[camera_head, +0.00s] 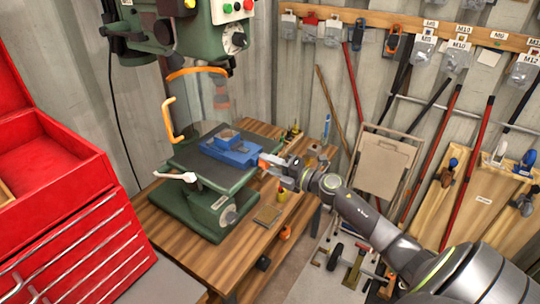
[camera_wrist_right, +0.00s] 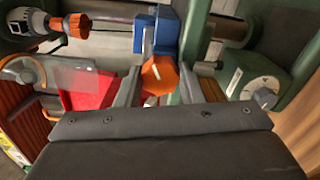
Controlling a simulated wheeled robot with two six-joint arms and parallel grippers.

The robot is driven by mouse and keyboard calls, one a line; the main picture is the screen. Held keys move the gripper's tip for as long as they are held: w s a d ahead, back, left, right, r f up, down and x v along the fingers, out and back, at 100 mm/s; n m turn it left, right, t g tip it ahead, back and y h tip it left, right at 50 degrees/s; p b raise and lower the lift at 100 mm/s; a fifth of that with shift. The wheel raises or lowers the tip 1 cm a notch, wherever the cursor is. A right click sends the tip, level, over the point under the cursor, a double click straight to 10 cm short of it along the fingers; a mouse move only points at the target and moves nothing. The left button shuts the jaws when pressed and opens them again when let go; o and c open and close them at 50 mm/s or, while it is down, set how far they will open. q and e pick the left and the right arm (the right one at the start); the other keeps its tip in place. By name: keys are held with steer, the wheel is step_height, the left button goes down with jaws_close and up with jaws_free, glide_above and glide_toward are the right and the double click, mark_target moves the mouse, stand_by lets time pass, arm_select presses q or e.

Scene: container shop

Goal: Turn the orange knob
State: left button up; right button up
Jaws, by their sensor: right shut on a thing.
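The orange knob (camera_head: 268,158) sits at the right end of the blue vise (camera_head: 232,150) on the green drill press table. In the right wrist view the knob (camera_wrist_right: 158,76) is faceted, with a pale line on its face, and lies between my two fingers. The blue vise (camera_wrist_right: 167,35) is just behind it. My right gripper (camera_head: 272,165) reaches in from the right and is shut on the knob; it also shows in the wrist view (camera_wrist_right: 161,88). The fingers partly cover the knob in the head view. My left gripper is not in view.
The green drill press (camera_head: 195,35) with an orange-framed guard (camera_head: 172,118) stands over the vise. A lever with a white handle (camera_head: 176,176) is at the front left. A red tool cabinet (camera_head: 60,195) is on the left. Hanging tools line the wall at right.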

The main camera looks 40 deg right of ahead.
steer(key=m+p, duration=0.4)
steer(key=m, duration=1.3)
steer(key=shift+m+p, duration=0.3)
stand_by(0.4)
steer(key=o, duration=1)
steer(key=shift+s+f, duration=0.1)
